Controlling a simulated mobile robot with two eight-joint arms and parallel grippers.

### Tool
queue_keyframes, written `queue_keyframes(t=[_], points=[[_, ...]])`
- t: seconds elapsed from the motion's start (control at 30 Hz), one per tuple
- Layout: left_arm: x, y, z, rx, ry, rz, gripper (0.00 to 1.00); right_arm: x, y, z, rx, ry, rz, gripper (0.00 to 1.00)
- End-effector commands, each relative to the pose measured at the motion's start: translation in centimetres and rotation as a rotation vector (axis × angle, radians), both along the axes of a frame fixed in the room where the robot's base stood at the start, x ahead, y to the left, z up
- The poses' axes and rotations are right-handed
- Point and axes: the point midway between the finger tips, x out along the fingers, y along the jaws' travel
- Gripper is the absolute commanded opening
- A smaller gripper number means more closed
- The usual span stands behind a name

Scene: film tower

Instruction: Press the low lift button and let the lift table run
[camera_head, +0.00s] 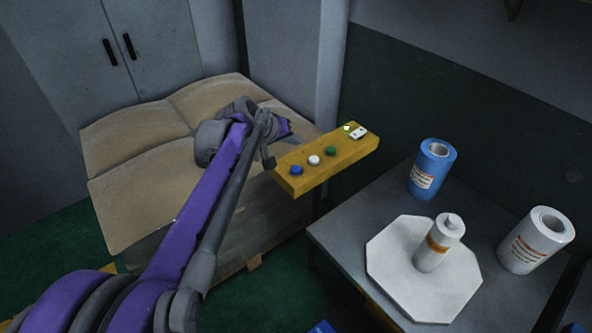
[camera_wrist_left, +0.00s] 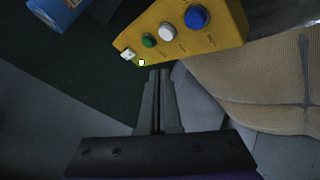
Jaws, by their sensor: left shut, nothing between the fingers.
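A yellow control box (camera_head: 340,163) carries a blue button (camera_head: 296,170), a white button (camera_head: 314,160) and a green button (camera_head: 330,151) in a row. At its far end are a white switch (camera_head: 358,134) and a small lit green lamp (camera_head: 347,127). The labels are too small to read, so I cannot tell which is the low lift button. My left gripper (camera_head: 268,163) is shut and empty near the box's blue-button end. In the left wrist view, its fingertips (camera_wrist_left: 160,72) point towards the box (camera_wrist_left: 222,29), apart from the buttons in the picture. My right gripper is out of view.
A grey table (camera_head: 338,238) holds a white octagonal plate (camera_head: 392,275) with a white bottle (camera_head: 437,246), a blue roll (camera_head: 420,172) and a white roll (camera_head: 530,242). Large tan sacks (camera_head: 130,150) on a pallet lie behind my arm. I cannot tell which is the lift table.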

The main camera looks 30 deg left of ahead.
Motion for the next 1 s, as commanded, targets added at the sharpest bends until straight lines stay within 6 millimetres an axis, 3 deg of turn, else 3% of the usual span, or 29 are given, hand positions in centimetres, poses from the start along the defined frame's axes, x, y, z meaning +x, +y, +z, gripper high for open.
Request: queue_keyframes(t=[0.33,0.5,1.0], points=[[0.0,0.0,-5.2,0.000,0.001,0.000,0.00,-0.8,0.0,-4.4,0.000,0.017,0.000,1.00],[0.0,0.0,-7.0,0.000,0.000,0.000,0.00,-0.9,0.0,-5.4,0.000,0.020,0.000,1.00],[0.0,0.0,-7.6,0.000,0.000,0.000,0.00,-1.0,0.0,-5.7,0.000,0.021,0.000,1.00]])
